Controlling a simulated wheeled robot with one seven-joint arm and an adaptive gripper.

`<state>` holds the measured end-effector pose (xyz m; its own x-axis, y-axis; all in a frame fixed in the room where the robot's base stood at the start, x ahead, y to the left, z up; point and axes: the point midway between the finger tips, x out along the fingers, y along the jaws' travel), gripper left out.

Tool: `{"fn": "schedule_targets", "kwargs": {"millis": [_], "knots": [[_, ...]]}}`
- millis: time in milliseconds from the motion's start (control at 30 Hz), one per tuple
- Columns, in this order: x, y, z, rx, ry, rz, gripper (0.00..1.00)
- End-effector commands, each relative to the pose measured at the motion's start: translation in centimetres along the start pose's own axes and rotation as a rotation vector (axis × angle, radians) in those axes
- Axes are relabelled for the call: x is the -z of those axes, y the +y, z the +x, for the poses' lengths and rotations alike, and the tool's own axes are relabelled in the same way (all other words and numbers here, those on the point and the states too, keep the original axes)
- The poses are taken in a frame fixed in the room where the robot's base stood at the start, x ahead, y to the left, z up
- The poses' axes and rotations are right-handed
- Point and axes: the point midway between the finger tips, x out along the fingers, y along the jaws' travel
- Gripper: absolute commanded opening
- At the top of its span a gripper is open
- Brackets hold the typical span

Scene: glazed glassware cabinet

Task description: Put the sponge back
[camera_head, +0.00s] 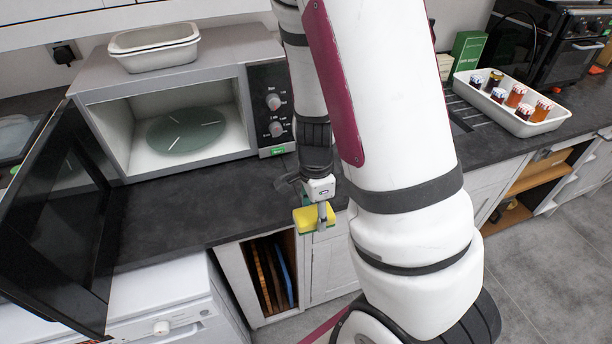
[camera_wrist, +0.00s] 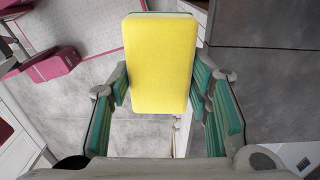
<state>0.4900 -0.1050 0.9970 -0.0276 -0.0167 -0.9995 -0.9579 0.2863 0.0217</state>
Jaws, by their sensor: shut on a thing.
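The yellow sponge (camera_head: 308,218) with a green layer is held in front of the counter's front edge in the head view. In the wrist view its yellow face (camera_wrist: 160,62) fills the space between the fingers. My gripper (camera_head: 322,214) is shut on the sponge; its green-padded fingers (camera_wrist: 160,88) press on both long sides. The arm hides part of the counter behind it.
A microwave (camera_head: 160,70) stands with its dark door (camera_head: 60,220) swung open over the counter, a white dish (camera_head: 153,46) on top. A white tray (camera_head: 540,127) of several jars is at right. Dark counter (camera_head: 170,215) before the microwave is bare. Boards (camera_head: 270,280) stand in an open cabinet slot below.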

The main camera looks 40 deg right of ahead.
Motion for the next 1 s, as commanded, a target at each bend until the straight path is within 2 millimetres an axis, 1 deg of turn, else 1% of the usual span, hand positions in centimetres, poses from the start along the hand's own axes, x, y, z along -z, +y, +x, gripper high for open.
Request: {"fn": "schedule_targets", "kwargs": {"millis": [67, 167, 500, 600, 700, 967, 1000], "knots": [[0.5, -0.2, -0.2, 0.010, 0.010, -0.009, 0.23], [1.0, -1.7, -0.1, 0.013, 0.015, -0.011, 0.23], [2.7, -9.8, 0.6, 0.013, 0.013, -0.009, 0.23], [3.1, -11.9, 0.8, 0.013, 0.013, -0.011, 0.23], [3.5, -13.5, 0.9, 0.012, 0.012, -0.011, 0.23], [3.9, -15.5, 1.1, 0.011, 0.011, -0.010, 0.23], [3.9, -15.5, 1.5, 0.007, 0.011, -0.010, 0.23]]}}
